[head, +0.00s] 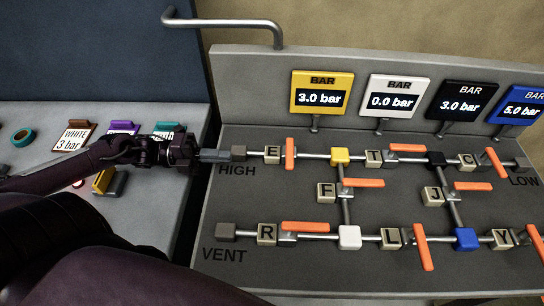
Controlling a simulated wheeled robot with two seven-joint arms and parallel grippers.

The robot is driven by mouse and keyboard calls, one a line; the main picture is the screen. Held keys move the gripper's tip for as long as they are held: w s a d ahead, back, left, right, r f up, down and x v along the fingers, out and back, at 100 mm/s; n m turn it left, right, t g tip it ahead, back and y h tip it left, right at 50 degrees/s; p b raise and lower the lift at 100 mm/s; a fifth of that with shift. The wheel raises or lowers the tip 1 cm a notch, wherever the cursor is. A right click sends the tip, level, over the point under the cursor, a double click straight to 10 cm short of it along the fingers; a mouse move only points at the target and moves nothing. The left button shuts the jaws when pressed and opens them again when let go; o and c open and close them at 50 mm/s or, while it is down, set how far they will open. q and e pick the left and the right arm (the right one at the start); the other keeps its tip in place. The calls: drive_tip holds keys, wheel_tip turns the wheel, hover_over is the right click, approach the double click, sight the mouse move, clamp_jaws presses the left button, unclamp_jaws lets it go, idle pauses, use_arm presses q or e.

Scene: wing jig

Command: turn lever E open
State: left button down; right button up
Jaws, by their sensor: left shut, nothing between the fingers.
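Lever E is an orange bar (290,154) on the upper pipe, just right of the block marked E (271,154). The bar stands crosswise to the pipe. My left gripper (226,155) comes in from the left, shut and empty. Its fingertips are at the grey end block above the word HIGH, left of block E and apart from the lever. I cannot tell whether the fingertips touch that end block. My right gripper is not in view.
Other orange levers sit along the pipes, such as the one by block F (362,183) and the one by block R (305,227). A yellow gauge (321,93) reads 3.0 bar above the pipe. A metal rail (225,22) crosses the upper left.

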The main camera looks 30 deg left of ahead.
use_arm(q)
drive_tip(key=p, duration=0.2)
approach(290, 156)
drive_tip(key=x, duration=0.5)
drive_tip(key=shift+s+f, duration=0.15)
drive_tip(key=shift+d+f, duration=0.15)
drive_tip(key=shift+d, duration=0.3)
